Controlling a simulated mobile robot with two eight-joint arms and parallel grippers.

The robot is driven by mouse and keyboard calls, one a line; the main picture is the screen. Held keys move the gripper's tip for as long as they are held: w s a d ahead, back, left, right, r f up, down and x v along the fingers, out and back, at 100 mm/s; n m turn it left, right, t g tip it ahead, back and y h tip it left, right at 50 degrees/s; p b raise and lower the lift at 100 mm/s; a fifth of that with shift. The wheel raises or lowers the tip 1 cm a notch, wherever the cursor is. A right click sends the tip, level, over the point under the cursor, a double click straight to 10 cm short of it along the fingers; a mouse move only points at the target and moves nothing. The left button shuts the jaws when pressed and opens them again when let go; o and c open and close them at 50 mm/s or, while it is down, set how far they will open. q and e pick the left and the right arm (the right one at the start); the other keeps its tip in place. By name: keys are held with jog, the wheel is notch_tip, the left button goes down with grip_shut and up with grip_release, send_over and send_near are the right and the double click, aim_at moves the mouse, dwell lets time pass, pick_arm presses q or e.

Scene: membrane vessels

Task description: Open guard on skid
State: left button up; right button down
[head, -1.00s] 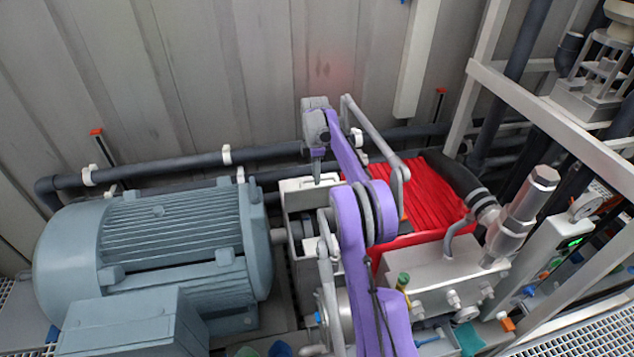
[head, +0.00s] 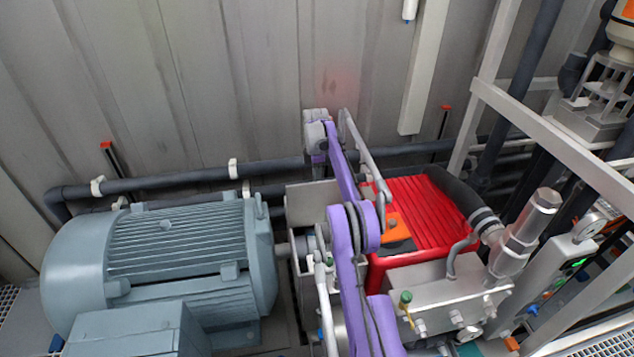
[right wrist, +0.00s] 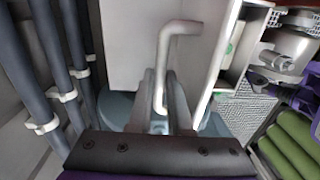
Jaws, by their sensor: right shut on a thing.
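The guard (head: 308,196) is a grey metal cover between the blue-grey motor (head: 190,250) and the red pump (head: 430,215) on the skid. Its face stands tilted up in the head view, partly behind my purple right arm. In the right wrist view the guard's pale panel (right wrist: 128,45) fills the upper middle, with a bent grey bar handle (right wrist: 162,70) on it. My right gripper (right wrist: 160,112) is shut on this handle; it also shows in the head view (head: 318,160), where its fingertips are hard to make out. My left gripper is out of view.
Dark pipes (head: 150,184) run along the corrugated wall behind the motor and pump. A pale frame (head: 560,130) and a silver fitting (head: 525,235) stand at the right. In the right wrist view, green cylinders (right wrist: 290,145) lie at the lower right.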

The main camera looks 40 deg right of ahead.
jog(key=c, duration=0.8)
grip_release()
jog(key=shift+c, duration=0.2)
jog(key=shift+s, duration=0.15)
